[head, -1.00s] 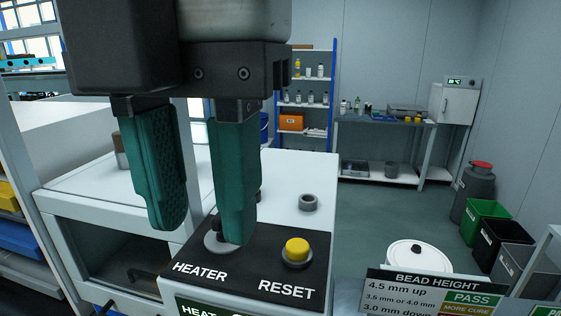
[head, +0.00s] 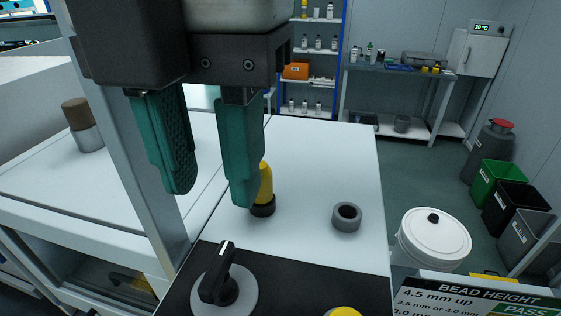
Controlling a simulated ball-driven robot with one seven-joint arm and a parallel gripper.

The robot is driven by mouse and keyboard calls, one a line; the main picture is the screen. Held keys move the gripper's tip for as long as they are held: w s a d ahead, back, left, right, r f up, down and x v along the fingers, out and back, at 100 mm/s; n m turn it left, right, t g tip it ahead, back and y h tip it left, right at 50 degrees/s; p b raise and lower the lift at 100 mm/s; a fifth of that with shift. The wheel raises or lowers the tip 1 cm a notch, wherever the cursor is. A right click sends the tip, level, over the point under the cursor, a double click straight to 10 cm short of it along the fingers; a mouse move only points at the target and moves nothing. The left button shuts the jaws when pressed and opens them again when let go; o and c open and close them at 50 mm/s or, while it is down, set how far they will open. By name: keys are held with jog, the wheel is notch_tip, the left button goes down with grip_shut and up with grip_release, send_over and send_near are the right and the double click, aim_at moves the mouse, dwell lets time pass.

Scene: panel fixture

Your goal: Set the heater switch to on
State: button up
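The heater switch (head: 219,284) is a black rotary knob with a white pointer line on a grey round plate, on the black panel (head: 310,275) at the bottom of the head view. Its pointer end is turned up and slightly right. The HEATER label is out of the frame. My gripper (head: 209,196) hangs above and beyond the switch, over the white box top. Its two teal fingers are apart, with nothing visible between them, and it does not touch the switch.
The yellow reset button (head: 344,312) is cut off at the bottom edge. A yellow and black piece (head: 264,190) stands partly behind my right finger. A grey ring (head: 347,217) sits on the white top. A grey post (head: 150,190) rises at left; a white bucket (head: 434,238) stands right.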

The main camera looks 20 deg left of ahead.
aim_at(226, 244)
notch_tip(226, 244, down, 7)
dwell(0.3)
jog(key=shift+c, duration=0.2)
grip_shut()
